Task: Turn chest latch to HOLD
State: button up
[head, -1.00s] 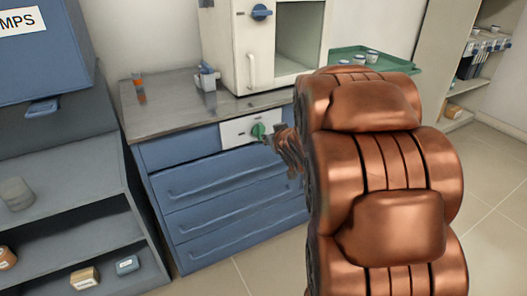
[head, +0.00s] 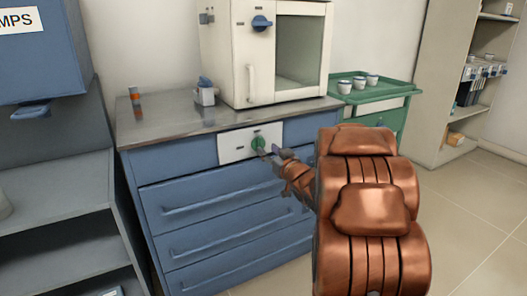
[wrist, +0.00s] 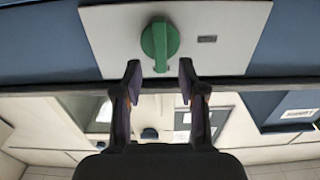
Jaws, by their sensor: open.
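The chest latch is a green knob (head: 258,143) on a white plate (head: 234,148) at the top of a blue drawer chest (head: 175,165). In the wrist view the green knob (wrist: 160,42) lies lengthwise up and down the picture. A small dark label (wrist: 207,39) sits to its right, too small to read. My gripper (wrist: 159,68) is open and empty, its two fingertips on either side of the knob's lower end; contact cannot be told. In the head view my gripper (head: 269,153) is just right of and below the knob, partly hidden by my arm.
A white furnace (head: 270,50) with a blue knob stands on the chest's grey top (head: 165,122). A green tray (head: 375,92) with white cups is to the right. Dark open shelves (head: 60,190) stand to the left. Bare tiled floor (head: 470,220) lies to the right.

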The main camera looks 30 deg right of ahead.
aim_at(262, 146)
jog(key=shift+w+d+b, duration=0.15)
jog(key=shift+w+b, duration=0.25)
jog(key=shift+w, duration=1.45)
jog(key=shift+c, duration=0.4)
grip_shut()
